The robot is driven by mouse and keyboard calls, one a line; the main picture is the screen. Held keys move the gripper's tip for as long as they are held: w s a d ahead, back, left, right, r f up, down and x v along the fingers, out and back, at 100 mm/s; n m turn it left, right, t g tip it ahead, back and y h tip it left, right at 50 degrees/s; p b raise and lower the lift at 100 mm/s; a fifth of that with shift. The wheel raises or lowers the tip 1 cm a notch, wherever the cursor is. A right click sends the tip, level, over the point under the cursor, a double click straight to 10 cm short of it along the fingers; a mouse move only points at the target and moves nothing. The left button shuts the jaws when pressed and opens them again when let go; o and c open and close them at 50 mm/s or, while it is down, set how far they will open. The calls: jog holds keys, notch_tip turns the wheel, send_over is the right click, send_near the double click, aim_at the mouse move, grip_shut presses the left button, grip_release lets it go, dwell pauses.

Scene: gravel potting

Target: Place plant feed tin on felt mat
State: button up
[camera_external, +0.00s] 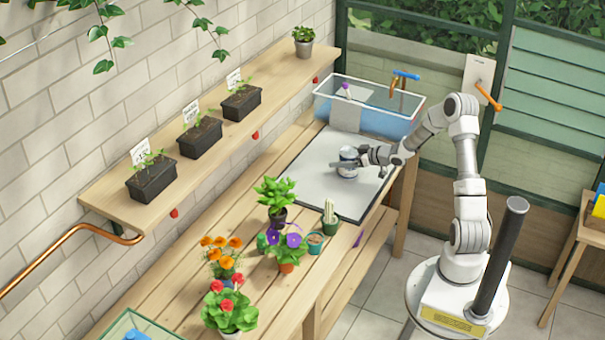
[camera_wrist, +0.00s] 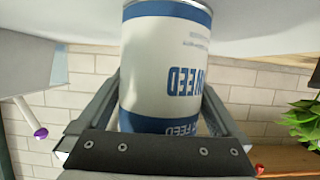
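The plant feed tin (camera_external: 347,170) is a white can with blue bands, upright over the far half of the grey felt mat (camera_external: 308,190) on the bench. My gripper (camera_external: 345,164) reaches it from the right, with its fingers along both sides. In the wrist view the tin (camera_wrist: 165,65) fills the space between the fingers of my gripper (camera_wrist: 162,85), which look shut on it. Its lettering is upside down in that view. The tin's base is at or very close to the mat; I cannot tell whether it touches.
A clear tank of water (camera_external: 368,105) stands at the bench's far end, with a grey piece (camera_external: 346,112) over its near wall. Potted flowers (camera_external: 228,305) and a cactus (camera_external: 330,215) stand on the near side. A wall shelf (camera_external: 215,130) holds seedling boxes. Much of the mat is bare.

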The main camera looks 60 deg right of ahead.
jog(key=shift+r, duration=0.1)
jog(key=shift+s+r, duration=0.1)
jog(key=shift+r, duration=0.1)
jog(key=p+v, duration=0.2)
jog(key=v, duration=0.9)
jog(key=shift+s+p, duration=0.35)
jog(key=shift+p, duration=0.05)
jog(key=shift+r, duration=0.15)
